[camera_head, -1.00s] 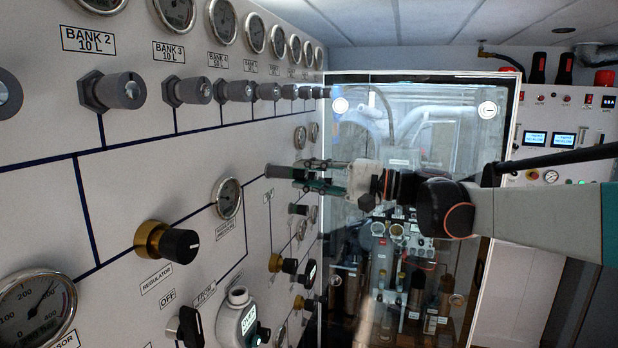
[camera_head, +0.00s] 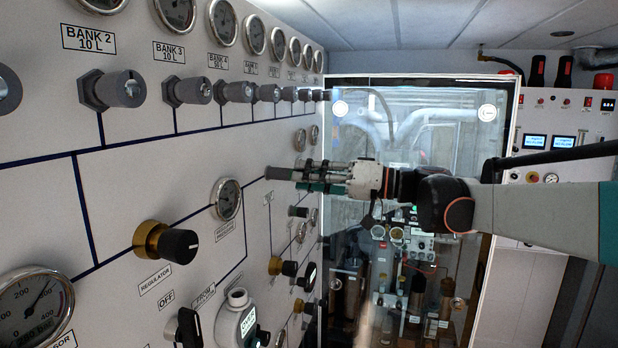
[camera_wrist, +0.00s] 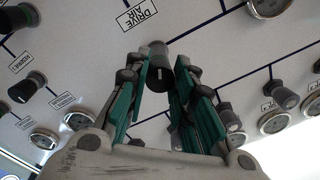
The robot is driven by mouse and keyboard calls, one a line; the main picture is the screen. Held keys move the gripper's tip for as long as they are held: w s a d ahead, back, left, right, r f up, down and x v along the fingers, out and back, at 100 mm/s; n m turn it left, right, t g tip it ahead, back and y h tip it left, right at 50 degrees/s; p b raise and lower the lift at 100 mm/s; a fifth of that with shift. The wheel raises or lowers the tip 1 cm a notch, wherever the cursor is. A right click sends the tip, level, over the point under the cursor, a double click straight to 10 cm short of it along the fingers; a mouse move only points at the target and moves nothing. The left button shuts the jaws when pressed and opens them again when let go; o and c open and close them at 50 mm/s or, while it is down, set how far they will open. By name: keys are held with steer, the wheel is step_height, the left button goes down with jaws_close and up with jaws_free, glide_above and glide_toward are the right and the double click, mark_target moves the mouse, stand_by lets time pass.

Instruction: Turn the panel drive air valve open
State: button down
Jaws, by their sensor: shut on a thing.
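The drive air valve is a dark grey cylindrical knob (camera_wrist: 158,68) on the white panel, beside the "DRIVE AIR" label (camera_wrist: 138,14) in the wrist view. A white mark shows on the knob's end. In the head view the knob (camera_head: 278,173) sticks out from the panel toward my gripper. My gripper (camera_head: 306,175) reaches it from the right, with green-padded fingers along its sides. In the wrist view my gripper (camera_wrist: 161,84) has one finger on each side of the knob and is shut on it. The finger contact is partly hidden.
Grey bank valves (camera_head: 122,90) line the panel's upper part. A black regulator knob with a brass collar (camera_head: 166,243) and a gauge (camera_head: 227,199) stand nearer. Other knobs (camera_head: 290,268) sit below my gripper. A glass-fronted cabinet (camera_head: 440,120) stands behind my arm.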

steer(key=shift+f+n, duration=0.1)
steer(key=shift+n, duration=0.8)
steer(key=c, duration=1.3)
jaws_free()
steer(key=shift+c, duration=0.2)
steer(key=shift+d, duration=0.1)
steer(key=v, duration=1.2)
